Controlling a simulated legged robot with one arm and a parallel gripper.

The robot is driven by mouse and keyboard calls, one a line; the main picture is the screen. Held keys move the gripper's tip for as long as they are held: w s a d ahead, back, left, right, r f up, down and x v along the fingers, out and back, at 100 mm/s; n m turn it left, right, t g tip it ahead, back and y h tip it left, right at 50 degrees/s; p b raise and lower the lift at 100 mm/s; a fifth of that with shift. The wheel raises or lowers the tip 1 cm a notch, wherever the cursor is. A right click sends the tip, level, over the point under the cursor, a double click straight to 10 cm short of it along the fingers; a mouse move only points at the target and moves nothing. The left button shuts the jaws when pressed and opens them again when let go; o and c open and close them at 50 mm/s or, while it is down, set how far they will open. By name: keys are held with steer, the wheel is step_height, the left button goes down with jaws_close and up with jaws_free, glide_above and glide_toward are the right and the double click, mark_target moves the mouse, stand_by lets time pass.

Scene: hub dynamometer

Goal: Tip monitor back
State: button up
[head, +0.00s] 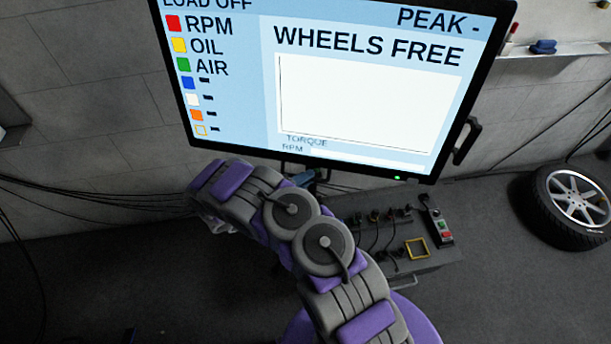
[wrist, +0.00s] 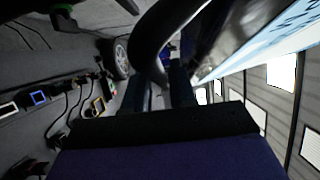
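The monitor (head: 330,75) fills the upper middle of the head view, tilted in the picture, its lit screen reading WHEELS FREE. A black handle (head: 467,140) sticks out from its right edge. In the wrist view the monitor's screen (wrist: 265,45) runs along the upper right, seen very obliquely. A dark curved bar (wrist: 145,45), which looks like a monitor handle, looms close by. My gripper (wrist: 157,88) has two dark fingers with a gap between them. The bar's end overlaps them in the picture; I cannot tell whether they touch. In the head view my gripper is not clearly visible.
A console (head: 420,265) with cables, knobs and a yellow-framed square stands below the monitor. A wheel (head: 570,205) lies at the right. A shelf (head: 560,48) is on the wall at upper right. Cables (head: 90,200) hang at the left. The floor at lower left is mostly clear.

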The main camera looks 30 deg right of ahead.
steer(key=shift+o, duration=1.3)
steer(key=shift+a, duration=0.2)
steer(key=shift+a+r, duration=0.1)
steer(key=s+a+p, duration=0.2)
steer(key=a, duration=1.5)
steer(key=shift+a+f, duration=0.2)
steer(key=shift+f, duration=0.1)
